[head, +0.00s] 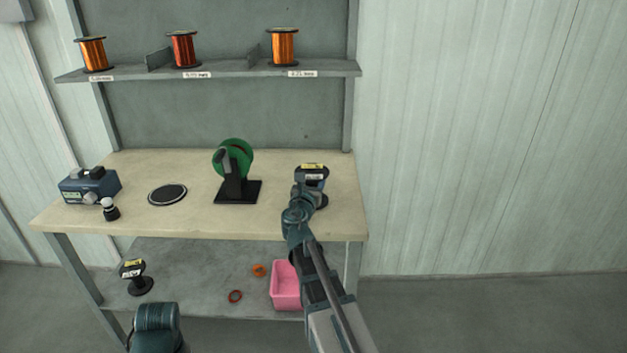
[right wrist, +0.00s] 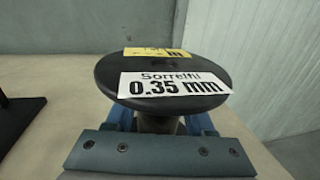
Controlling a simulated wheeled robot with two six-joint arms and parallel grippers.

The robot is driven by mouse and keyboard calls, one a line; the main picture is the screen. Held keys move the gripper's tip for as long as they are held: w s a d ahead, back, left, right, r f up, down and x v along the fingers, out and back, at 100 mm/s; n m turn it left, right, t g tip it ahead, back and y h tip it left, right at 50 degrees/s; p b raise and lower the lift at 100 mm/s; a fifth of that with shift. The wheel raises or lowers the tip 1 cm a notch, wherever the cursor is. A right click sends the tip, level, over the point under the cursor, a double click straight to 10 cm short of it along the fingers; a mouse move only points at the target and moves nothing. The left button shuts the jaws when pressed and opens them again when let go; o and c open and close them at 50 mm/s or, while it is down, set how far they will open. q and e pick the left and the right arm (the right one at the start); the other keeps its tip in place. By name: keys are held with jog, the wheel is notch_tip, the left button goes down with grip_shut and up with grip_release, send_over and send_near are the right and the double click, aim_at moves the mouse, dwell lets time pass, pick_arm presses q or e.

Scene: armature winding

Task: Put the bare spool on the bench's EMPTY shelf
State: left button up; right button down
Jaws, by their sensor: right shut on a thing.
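A black bare spool (head: 313,167) is at the right end of the bench top; its lower flange appears on or just over the surface. Another black spool (head: 138,286) with labels stands on the bench's lower shelf (head: 190,262) at the left. My left gripper is out of view; only part of that arm shows.
The upper shelf (head: 225,71) carries three wound spools between dividers. A green winding device (head: 233,165), a round black-rimmed disc (head: 167,195) and a blue box (head: 89,185) stand on the bench top (head: 140,222). A pink bin (head: 285,284) and small rings lie on the lower shelf.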

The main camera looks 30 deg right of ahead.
jog(key=shift+f, duration=0.15)
jog(key=shift+c, duration=1.3)
grip_release()
jog(key=shift+r, duration=0.2)
jog(key=shift+o, duration=0.2)
jog(key=v, duration=1.2)
